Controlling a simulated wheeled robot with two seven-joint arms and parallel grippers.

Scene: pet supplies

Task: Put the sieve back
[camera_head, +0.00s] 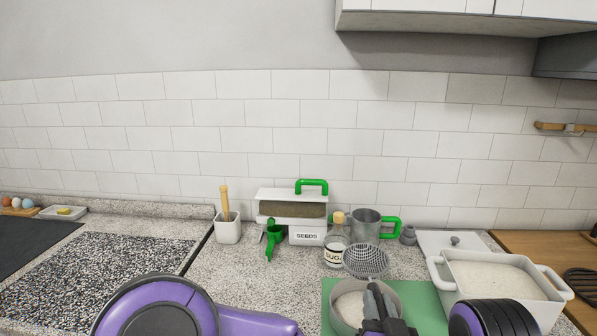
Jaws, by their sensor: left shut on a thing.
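The sieve (366,261) has a round grey mesh head, which shows just behind the far rim of a grey round bowl (396,296) in the picture. My left gripper (376,300) is dark, appears in front of the bowl and is shut on the sieve. The sieve's handle is mostly hidden by the gripper. The bowl holds pale grainy material and stands on a green mat (427,306). My right gripper is not in view; only a purple and black part of my right arm shows at the bottom right.
A white bin (455,290) of pale grains stands at right. Behind are a sugar bottle (334,248), metal cup (365,225), seeds box (307,235), green tool (273,238) and white holder (228,231). Speckled counter (225,275) is free left of the mat.

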